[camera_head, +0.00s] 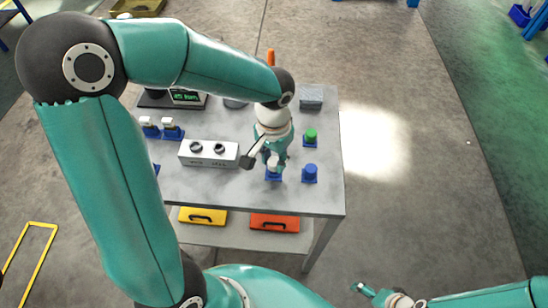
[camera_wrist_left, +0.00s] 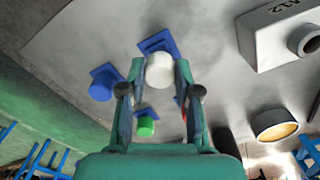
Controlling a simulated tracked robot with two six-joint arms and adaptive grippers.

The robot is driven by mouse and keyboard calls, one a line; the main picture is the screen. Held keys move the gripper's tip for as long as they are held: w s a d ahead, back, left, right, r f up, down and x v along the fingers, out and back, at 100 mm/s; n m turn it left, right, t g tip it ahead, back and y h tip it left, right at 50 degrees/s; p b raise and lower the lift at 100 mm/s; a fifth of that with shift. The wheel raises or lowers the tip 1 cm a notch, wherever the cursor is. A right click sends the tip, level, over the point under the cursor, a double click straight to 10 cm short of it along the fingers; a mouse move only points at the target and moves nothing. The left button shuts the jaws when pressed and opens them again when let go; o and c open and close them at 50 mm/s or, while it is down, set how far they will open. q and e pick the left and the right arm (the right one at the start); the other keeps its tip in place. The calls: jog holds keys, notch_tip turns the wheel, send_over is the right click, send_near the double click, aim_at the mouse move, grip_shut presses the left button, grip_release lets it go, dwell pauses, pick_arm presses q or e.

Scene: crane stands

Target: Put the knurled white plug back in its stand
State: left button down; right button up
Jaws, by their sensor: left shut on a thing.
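The white plug (camera_wrist_left: 159,70) sits between the fingertips of my left gripper (camera_wrist_left: 157,90), which is shut on it. In the head view the white plug (camera_head: 273,161) is at the left gripper (camera_head: 272,155), over a blue stand (camera_head: 273,177) near the table's front edge. In the left wrist view that stand (camera_wrist_left: 157,42) shows behind and above the plug. I cannot tell whether the plug touches it, and the knurling is too small to see. My right gripper (camera_head: 365,290) is low at the bottom of the head view, away from the table; its jaws are unclear.
A blue plug (camera_head: 310,171) stands close on the right and a green plug (camera_head: 310,135) behind it. A grey box with two round fittings (camera_head: 208,153) is on the left. White plugs on blue stands (camera_head: 170,130) are farther left. The table's front right corner is clear.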

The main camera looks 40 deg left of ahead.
aim_at(274, 161)
dwell(0.4)
pick_arm(q)
jog(key=shift+f+b, duration=0.8)
jog(key=shift+f, duration=0.05)
jog(key=c, duration=1.3)
grip_release()
jog(key=o, duration=0.6)
jog(key=shift+c, duration=0.2)
jog(key=shift+r, duration=0.1)
jog(key=shift+r+p, duration=1.95)
jog(key=shift+r, duration=0.5)
